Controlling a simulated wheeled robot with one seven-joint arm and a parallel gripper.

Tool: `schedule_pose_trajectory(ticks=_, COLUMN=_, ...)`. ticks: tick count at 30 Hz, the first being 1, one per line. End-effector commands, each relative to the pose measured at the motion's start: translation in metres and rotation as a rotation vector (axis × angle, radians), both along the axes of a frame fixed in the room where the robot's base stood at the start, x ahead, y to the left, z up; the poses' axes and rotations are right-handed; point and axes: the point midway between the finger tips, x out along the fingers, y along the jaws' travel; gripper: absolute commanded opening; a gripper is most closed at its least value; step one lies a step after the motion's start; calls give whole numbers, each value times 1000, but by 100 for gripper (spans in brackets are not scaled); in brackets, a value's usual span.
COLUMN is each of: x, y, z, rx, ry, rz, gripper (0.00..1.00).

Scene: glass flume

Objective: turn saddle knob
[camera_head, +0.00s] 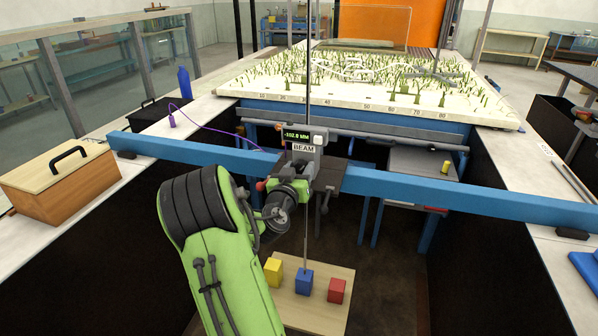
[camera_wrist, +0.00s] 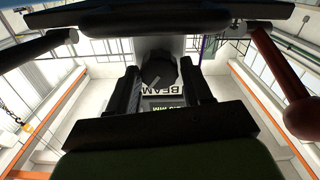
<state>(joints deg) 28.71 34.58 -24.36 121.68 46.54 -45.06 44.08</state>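The saddle (camera_head: 305,158) is a grey carriage on the blue beam, with a readout of about -102.9 MM and a BEAM label. In the wrist view, its dark round knob (camera_wrist: 158,70) has a pale pointer line slanting to one side. My gripper (camera_wrist: 160,76) has its two dark fingers on either side of the knob, which fills most of the gap. I cannot tell if they touch it. In the head view my gripper (camera_head: 286,196) is at the front of the saddle and hides the knob. A red-ended handle (camera_wrist: 296,100) is at the right of the wrist view.
The blue beam (camera_head: 440,193) spans both flume walls. A thin rod (camera_head: 306,232) hangs from the saddle toward a board (camera_head: 318,312) bearing yellow, blue and red blocks. A wooden box (camera_head: 62,180) stands on the left ledge. A planted bed (camera_head: 360,85) lies behind.

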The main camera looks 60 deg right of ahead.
Motion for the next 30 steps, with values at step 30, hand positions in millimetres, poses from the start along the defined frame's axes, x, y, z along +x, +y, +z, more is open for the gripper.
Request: schedule_pose_trajectory(ticks=30, x=-21, y=143, z=-5, rx=-5, ry=-10, rz=6, gripper=67)
